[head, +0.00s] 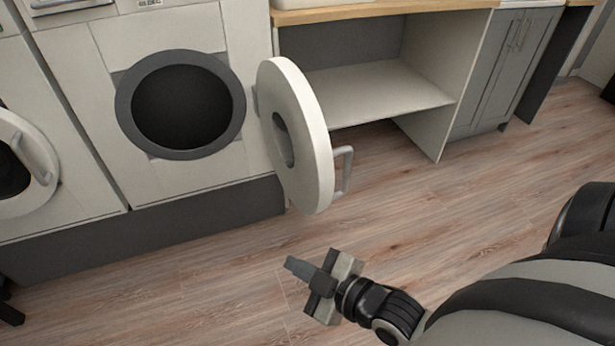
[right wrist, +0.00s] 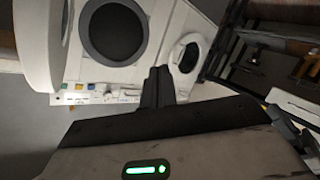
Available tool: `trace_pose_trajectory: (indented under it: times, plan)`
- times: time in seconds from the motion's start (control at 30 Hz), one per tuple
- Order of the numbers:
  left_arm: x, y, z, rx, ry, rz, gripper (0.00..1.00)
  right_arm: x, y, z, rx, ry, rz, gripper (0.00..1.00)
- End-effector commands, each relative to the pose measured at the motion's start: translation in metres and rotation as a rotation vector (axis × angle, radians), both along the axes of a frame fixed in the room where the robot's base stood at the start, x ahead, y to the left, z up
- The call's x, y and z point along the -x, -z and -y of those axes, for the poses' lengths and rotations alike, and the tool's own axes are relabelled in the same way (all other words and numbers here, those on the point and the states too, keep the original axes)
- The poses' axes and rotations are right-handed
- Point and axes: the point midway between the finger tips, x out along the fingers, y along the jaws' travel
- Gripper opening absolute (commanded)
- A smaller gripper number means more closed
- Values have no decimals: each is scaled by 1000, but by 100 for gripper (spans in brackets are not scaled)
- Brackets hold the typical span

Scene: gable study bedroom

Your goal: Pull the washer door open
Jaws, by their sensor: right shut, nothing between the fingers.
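The washer (head: 85,45) is white, with a dark round opening ringed in grey. Its round white door (head: 318,150) stands swung wide open to the right, hinged at the right of the opening, with a grey handle (head: 346,172) on its outer side. My right gripper (head: 290,264) is below and in front of the door, over the floor, apart from door and handle. Its fingers are together and empty. In the right wrist view the shut fingers (right wrist: 157,86) point toward the washer (right wrist: 150,70), and part of the open door (right wrist: 42,40) shows at left. My left gripper is out of view.
A second white machine with a closed round door (head: 25,165) stands at the left. An open shelf unit (head: 380,90) under a wooden worktop (head: 370,12) and a grey cabinet (head: 505,65) stand at the right. The wooden floor (head: 430,220) in front is clear.

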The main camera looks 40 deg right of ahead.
Motion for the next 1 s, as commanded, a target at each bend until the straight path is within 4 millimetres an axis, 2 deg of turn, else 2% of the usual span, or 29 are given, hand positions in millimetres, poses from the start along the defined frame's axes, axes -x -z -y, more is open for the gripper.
trace_pose_trajectory:
  times: [0.03,0.2,0.3,0.4,0.57,0.63,1.0]
  plan:
    - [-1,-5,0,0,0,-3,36,-7,-4,18,143,-33,85,0]
    - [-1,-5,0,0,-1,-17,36,-26,-16,72,578,-73,343,0]
    - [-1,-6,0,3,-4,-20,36,-32,-24,96,757,-68,437,0]
    - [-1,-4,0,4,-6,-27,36,-36,-30,109,860,-57,487,0]
    - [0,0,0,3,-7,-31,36,-50,-31,111,898,-51,509,0]
    - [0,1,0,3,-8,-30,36,-61,-32,109,898,-52,509,0]
    - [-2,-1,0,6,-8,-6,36,-137,-32,93,893,-51,507,0]
